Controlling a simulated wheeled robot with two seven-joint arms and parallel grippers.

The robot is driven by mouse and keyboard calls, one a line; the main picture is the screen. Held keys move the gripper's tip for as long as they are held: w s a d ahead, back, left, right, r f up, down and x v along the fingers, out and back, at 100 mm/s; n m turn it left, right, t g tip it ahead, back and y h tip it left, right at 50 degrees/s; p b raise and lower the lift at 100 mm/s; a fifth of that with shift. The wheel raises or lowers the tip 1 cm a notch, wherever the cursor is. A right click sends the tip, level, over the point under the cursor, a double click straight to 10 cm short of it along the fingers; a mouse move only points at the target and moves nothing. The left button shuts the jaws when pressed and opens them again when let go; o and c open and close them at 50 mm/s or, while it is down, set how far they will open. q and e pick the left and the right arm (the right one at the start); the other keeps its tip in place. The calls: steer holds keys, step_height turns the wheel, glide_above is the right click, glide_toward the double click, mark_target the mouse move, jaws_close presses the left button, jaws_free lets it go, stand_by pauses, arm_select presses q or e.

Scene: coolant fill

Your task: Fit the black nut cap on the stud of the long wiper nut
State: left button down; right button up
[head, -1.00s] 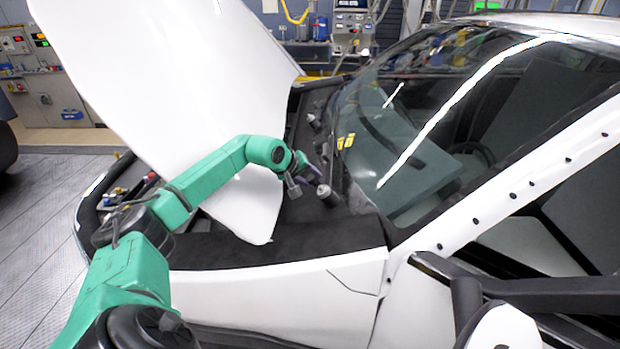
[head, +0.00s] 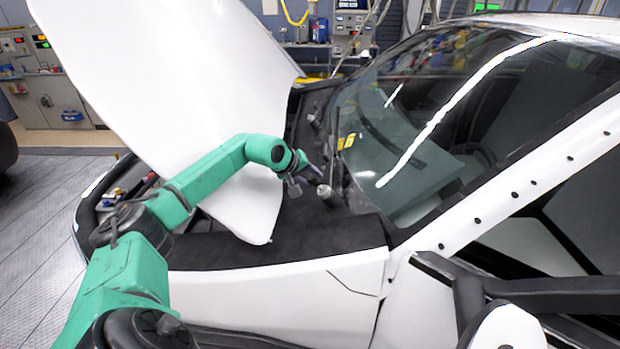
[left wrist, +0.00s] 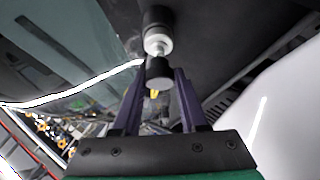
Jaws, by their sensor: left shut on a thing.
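My left gripper (head: 318,172) reaches over the cowl below the windshield in the head view. In the left wrist view my left gripper (left wrist: 158,88) has its purple fingers shut on the black nut cap (left wrist: 159,68), a short dark cylinder with a grey end face. The long wiper nut (left wrist: 158,20) shows just beyond the cap as a black cylinder with a pale metal stud. The cap lies nearly in line with the stud; I cannot tell whether they touch. In the head view the nut (head: 326,192) is a small grey cylinder close to the fingertips. My right gripper is not in view.
The raised white hood (head: 170,90) stands left of and behind my left arm. The windshield (head: 420,120) slopes up close on the right. The white fender (head: 290,290) lies in front, with a bare dark panel (head: 270,248) behind it.

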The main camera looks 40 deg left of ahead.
arm_select(q)
steer(key=shift+f, duration=0.15)
steer(key=shift+w+d+f, duration=0.15)
steer(key=shift+w+f, duration=0.05)
steer(key=shift+f, duration=0.1)
steer(key=shift+w+d+f+b, duration=0.2)
steer(key=shift+d+f+b, duration=0.15)
steer(key=shift+f, duration=0.2)
steer(key=shift+c, duration=1.8)
jaws_free()
steer(key=shift+w+f, duration=0.1)
steer(key=shift+w, duration=0.05)
